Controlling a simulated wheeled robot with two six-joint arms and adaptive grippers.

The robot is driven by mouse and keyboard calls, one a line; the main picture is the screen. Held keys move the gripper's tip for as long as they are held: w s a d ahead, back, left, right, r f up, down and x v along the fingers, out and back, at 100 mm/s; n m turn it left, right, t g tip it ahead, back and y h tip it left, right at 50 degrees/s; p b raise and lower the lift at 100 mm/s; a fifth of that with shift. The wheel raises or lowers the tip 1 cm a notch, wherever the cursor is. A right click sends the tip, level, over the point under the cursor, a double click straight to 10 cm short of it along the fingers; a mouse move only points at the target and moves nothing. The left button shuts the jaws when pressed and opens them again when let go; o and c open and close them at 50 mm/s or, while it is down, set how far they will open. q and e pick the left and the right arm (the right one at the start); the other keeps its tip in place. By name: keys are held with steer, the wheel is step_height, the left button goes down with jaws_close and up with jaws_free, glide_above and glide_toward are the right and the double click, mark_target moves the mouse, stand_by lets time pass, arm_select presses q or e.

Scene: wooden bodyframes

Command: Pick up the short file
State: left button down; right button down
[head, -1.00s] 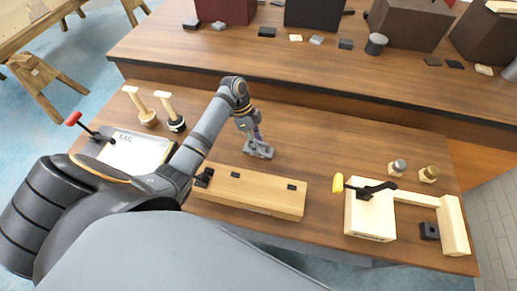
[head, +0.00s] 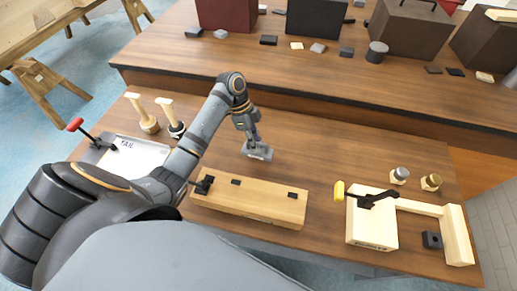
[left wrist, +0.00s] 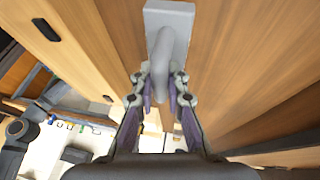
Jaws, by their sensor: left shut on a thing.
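The short file is a grey tool with a flat rectangular plate (head: 259,153) and a rounded handle. It is at the middle of the near bench, behind the long wooden block. My left gripper (head: 252,140) points down at it from above. In the left wrist view the file (left wrist: 172,18) has its grey handle between the two fingers of my left gripper (left wrist: 161,80), which are shut on it. I cannot tell whether the plate touches the bench. My right gripper is not in view.
A long wooden block (head: 248,200) lies in front of the file. A clamped wooden frame (head: 370,228) with a yellow-handled clamp is at right. A white board (head: 138,155) with a red-handled clamp and two wooden-handled tools (head: 148,121) are at left.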

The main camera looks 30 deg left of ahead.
arm_select(q)
steer(key=s+a+r, duration=0.1)
steer(key=r, duration=0.1)
steer(key=s+a+r, duration=0.1)
steer(key=a+r, duration=0.1)
steer(key=shift+s, duration=0.15)
steer(key=s+a+r, duration=0.5)
steer(key=s+a, duration=0.1)
steer(key=a, duration=0.1)
steer(key=shift+s, duration=0.3)
steer(key=w+d+f+n+t, duration=0.1)
steer(key=w+d+n, duration=0.2)
steer(key=d+n, duration=0.1)
steer(key=w+d+f+n+t+y, duration=0.1)
steer(key=w+d+f+n+t, duration=0.1)
steer(key=d+n, duration=0.3)
steer(key=w+d+f+n+t, duration=0.2)
steer(key=w+d+n, duration=0.2)
steer(key=w+d, duration=0.1)
steer(key=shift+d+f+n+y, duration=0.25)
steer(key=shift+d+n+y, duration=0.05)
steer(key=shift+d, duration=0.1)
steer(key=shift+w+d+r+n+y, duration=0.2)
steer(key=shift+w+d+n+y, duration=0.1)
steer(key=shift+n, duration=0.2)
steer(key=shift+r+t+p, duration=0.15)
steer(key=shift+t+p, duration=0.15)
steer(key=shift+p, duration=0.05)
